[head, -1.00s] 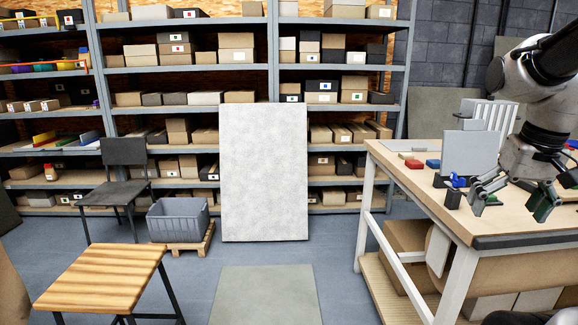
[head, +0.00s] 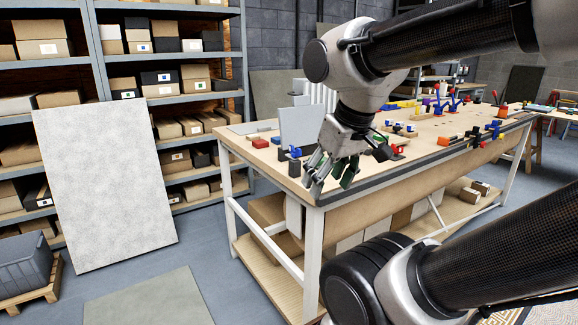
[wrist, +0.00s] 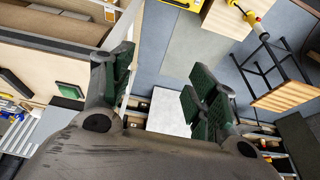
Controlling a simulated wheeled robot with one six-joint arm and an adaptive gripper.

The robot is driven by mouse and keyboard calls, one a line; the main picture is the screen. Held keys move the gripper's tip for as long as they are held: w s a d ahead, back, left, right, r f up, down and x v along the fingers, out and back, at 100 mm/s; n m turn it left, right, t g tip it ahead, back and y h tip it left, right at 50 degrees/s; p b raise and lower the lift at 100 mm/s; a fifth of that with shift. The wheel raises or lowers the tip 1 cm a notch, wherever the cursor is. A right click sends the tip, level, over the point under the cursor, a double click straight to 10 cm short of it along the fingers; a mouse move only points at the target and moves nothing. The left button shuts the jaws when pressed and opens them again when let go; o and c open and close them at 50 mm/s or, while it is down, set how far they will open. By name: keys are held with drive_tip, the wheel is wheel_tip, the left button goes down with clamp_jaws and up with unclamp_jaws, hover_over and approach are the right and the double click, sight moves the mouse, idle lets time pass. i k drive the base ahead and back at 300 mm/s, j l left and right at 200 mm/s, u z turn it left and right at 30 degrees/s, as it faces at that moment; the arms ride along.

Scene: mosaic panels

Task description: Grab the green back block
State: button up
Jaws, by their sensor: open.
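A small green block (wrist: 70,90) with dark edges lies on the pale tabletop at the left of the wrist view. I cannot pick it out for certain in the head view, where my arm covers part of the bench. My gripper (head: 332,180) is open, with green pads on its dark fingers. It hangs near the front left corner of the workbench (head: 262,168). In the wrist view my gripper (wrist: 158,75) has nothing between its fingers, and the green block lies outside them, to the left.
A grey upright panel (head: 300,127), a red block (head: 260,143) and a blue piece (head: 295,152) stand near my gripper. Several clamps and tools lie farther along the bench. A pale board (head: 105,185) leans on the shelves.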

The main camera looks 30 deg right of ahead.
sight(377, 136)
drive_tip(key=l, duration=1.05)
drive_tip(key=k+l+z, duration=0.15)
drive_tip(key=l, duration=1.9)
drive_tip(key=l+z, duration=0.15)
drive_tip(key=l, duration=0.85)
drive_tip(key=i+l, duration=0.1)
drive_tip(key=l, duration=0.95)
drive_tip(key=i+l+z, duration=0.15)
drive_tip(key=l, duration=0.9)
drive_tip(key=k, duration=0.05)
